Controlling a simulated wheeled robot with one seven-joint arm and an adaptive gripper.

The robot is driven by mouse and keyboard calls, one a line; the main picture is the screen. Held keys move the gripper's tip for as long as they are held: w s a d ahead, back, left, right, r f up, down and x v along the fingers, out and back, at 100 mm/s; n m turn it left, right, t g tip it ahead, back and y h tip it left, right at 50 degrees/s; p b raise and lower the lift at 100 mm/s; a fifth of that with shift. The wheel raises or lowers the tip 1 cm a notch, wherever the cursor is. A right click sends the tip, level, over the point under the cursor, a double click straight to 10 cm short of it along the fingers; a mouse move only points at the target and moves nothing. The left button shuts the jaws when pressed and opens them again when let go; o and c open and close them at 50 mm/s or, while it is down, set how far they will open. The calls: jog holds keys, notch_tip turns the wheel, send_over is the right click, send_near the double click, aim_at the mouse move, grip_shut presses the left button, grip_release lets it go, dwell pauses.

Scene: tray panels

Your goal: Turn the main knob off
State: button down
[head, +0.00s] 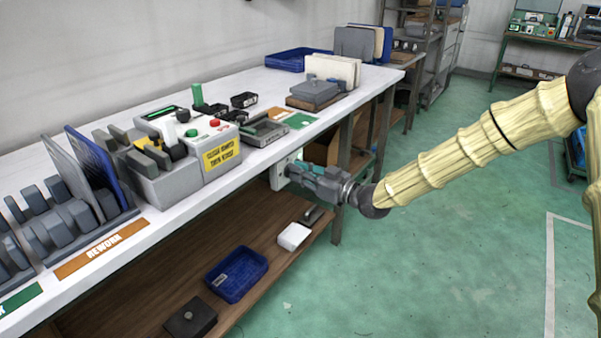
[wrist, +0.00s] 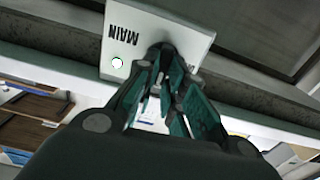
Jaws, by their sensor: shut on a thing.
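The main switch panel (wrist: 118,18) is a pale plate marked MAIN under the table's front edge. It also shows in the head view as a small white box (head: 277,179). In the head view my gripper (head: 298,171) reaches the box from the right.
The white tabletop (head: 225,180) carries a grey test unit (head: 217,150) with a yellow label and red and green buttons. Panel racks stand at the left. A wooden lower shelf (head: 180,265) holds a blue tray (head: 236,275). The green floor at right is open.

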jog(key=n+b, duration=0.1)
jog(key=n, duration=0.3)
jog(key=n+b, duration=0.2)
jog(key=n, duration=0.2)
jog(key=f+n+b, duration=0.1)
jog(key=n, duration=0.4)
jog(key=shift+s+a, duration=0.3)
jog(key=shift+s, duration=0.05)
jog(key=n+b, duration=0.3)
jog(key=n, duration=0.1)
jog(key=shift+n, duration=0.4)
jog(key=c, duration=1.5)
grip_release()
